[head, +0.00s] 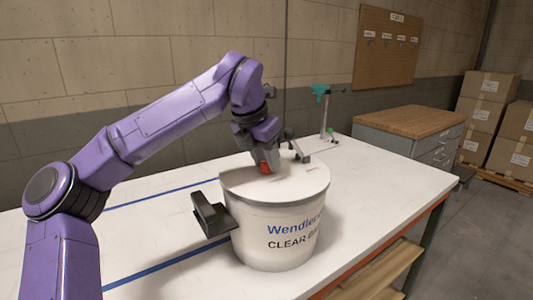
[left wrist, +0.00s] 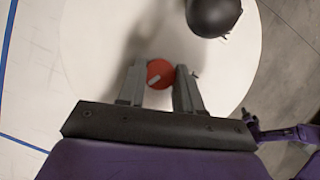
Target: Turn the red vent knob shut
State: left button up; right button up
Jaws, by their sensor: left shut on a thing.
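The red vent knob (head: 265,168) sits on the flat white top of a large white bucket (head: 275,225). In the left wrist view the knob (left wrist: 160,74) is a round red disc with a short pale mark on it, set slantwise. My left gripper (head: 264,160) reaches down from above and is shut on the knob. One finger is on each side of it in the left wrist view (left wrist: 160,82). In the head view the fingers hide part of the knob. My right gripper does not show.
A black block-like fitting (head: 210,215) juts from the bucket's left side. A dark rounded part (left wrist: 213,14) is close to the knob. A stand with a teal top (head: 321,92) is behind. The white table (head: 375,185) is clear to the right.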

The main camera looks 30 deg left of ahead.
pick_arm(q)
jog(key=shift+a+r+m+h+p, duration=0.1)
jog(key=shift+r+m+h+p, duration=0.25)
jog(key=shift+m+p, duration=0.5)
jog(key=m+g+h+p, duration=0.1)
jog(key=m+p, duration=0.3)
jog(key=p, duration=0.1)
jog(key=m+g+h+p, duration=0.1)
jog(key=m+h+p, duration=0.1)
jog(key=m+p, duration=0.3)
jog(key=shift+w+a, duration=0.15)
jog(key=shift+f+m+g+p, duration=0.15)
jog(key=shift+m+g+p, duration=0.25)
jog(key=shift+m+p, duration=0.65)
jog(key=shift+f+p, duration=0.1)
jog(key=shift+p, duration=0.2)
jog(key=o, duration=1)
jog(key=shift+o, duration=0.2)
jog(key=v, duration=1)
jog(key=shift+a+r+b, duration=0.15)
jog(key=shift+r+b, duration=0.1)
jog(key=shift+b, duration=0.15)
